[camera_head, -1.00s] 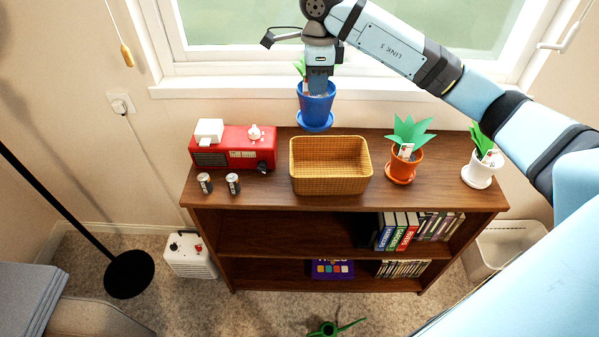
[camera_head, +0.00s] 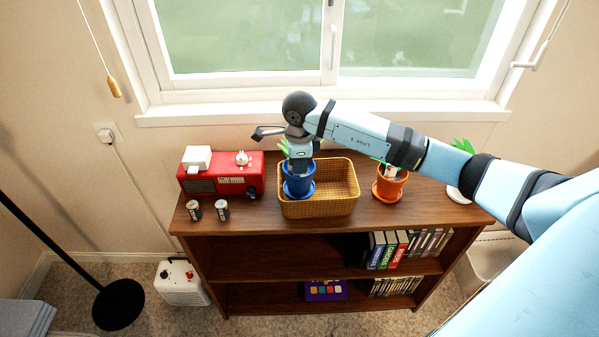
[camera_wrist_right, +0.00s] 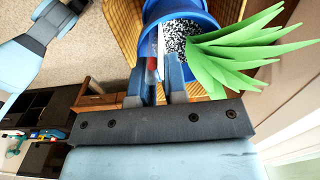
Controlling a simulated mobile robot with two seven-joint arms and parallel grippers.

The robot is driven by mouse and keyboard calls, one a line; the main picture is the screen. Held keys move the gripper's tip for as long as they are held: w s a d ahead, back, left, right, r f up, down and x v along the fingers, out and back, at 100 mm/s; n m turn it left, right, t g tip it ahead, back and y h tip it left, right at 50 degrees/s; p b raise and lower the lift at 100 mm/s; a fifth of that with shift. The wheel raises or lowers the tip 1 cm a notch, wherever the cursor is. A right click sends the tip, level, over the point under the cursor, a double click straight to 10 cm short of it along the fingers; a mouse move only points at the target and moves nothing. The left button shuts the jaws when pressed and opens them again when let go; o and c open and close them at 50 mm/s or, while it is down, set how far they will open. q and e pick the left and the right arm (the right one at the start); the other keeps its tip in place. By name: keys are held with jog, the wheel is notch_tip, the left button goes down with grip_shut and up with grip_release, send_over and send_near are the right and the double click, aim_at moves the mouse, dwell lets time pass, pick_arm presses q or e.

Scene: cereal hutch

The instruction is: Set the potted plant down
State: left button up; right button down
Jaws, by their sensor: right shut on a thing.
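The potted plant is a blue pot (camera_head: 298,180) on a blue saucer, with green leaves. My right gripper (camera_head: 301,160) comes down on it from above and is shut on it at the rim. In the right wrist view, the gripper fingers (camera_wrist_right: 162,85) close at the blue rim (camera_wrist_right: 185,12), beside a small tag, speckled soil and spiky green leaves (camera_wrist_right: 235,50). The pot is upright at the left end of the wicker basket (camera_head: 340,178), overlapping it in view. I cannot tell whether the saucer touches the basket. My left gripper is not in view.
On the wooden shelf top (camera_head: 250,222), a red radio (camera_head: 225,180) and two small cylinders stand left of the basket. An orange potted plant (camera_head: 390,185) stands to its right. A white pot (camera_head: 458,193) further right is partly hidden by my arm. The window is behind.

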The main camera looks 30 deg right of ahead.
aim_at(301, 187)
jog(key=shift+f, duration=1.75)
jog(key=shift+f, duration=0.2)
jog(key=c, duration=1.1)
grip_release()
jog(key=shift+c, duration=0.2)
jog(key=shift+r, duration=0.1)
